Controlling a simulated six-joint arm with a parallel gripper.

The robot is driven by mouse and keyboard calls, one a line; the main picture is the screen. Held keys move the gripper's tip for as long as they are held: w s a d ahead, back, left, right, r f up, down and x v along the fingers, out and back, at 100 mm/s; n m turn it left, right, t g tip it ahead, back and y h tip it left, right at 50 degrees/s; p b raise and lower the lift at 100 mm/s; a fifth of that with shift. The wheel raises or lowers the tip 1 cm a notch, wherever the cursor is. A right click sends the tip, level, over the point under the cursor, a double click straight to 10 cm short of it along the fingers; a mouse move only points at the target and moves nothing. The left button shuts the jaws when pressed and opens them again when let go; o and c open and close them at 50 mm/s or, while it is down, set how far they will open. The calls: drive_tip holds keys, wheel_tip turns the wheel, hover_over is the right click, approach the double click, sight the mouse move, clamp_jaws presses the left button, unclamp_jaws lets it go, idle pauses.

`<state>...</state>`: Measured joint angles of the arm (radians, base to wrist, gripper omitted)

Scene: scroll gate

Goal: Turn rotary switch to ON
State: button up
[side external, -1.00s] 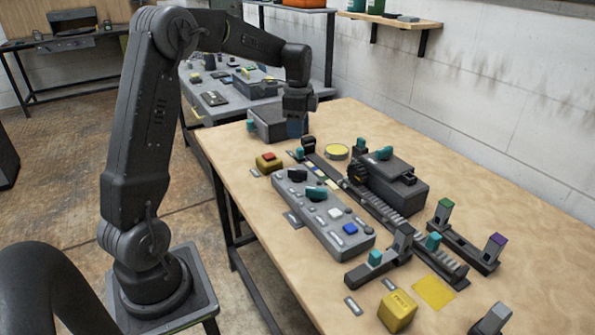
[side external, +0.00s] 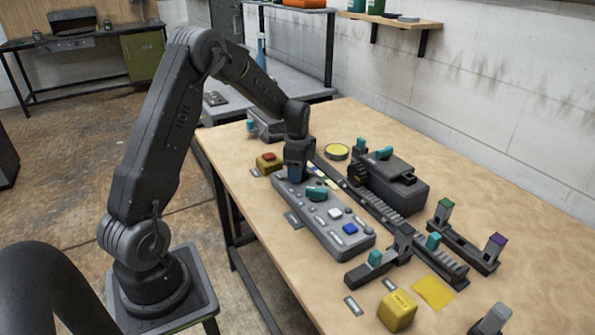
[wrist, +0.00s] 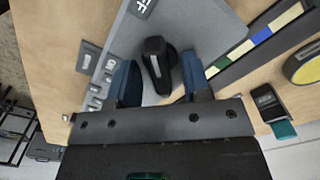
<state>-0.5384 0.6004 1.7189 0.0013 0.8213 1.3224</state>
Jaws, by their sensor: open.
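The grey control panel (side external: 318,222) lies on the wooden table, below my gripper. In the wrist view, a black rotary switch (wrist: 154,57) with a light mark stands on the panel (wrist: 195,25). My gripper (wrist: 159,62) is open, with one blue finger on each side of the switch. I cannot tell whether either finger touches it. A partly cut-off label ending in F (wrist: 141,6) shows at the top edge. In the side view, my gripper (side external: 296,178) points down over the panel's far end and hides the black switch.
Beside it on the panel are a teal-topped knob (side external: 316,193), a white button (side external: 335,212) and a blue button (side external: 350,229). A toothed rack (side external: 390,210) and a dark block (side external: 395,183) lie right.

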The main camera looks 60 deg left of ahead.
drive_tip(key=shift+f, duration=0.15)
drive_tip(key=shift+c, duration=0.2)
clamp_jaws()
drive_tip(key=shift+n, duration=0.3)
drive_tip(key=n, duration=0.3)
drive_tip(key=shift+n, duration=0.3)
drive_tip(key=n, duration=0.4)
drive_tip(key=shift+n, duration=0.3)
drive_tip(key=n, duration=0.9)
idle(0.4)
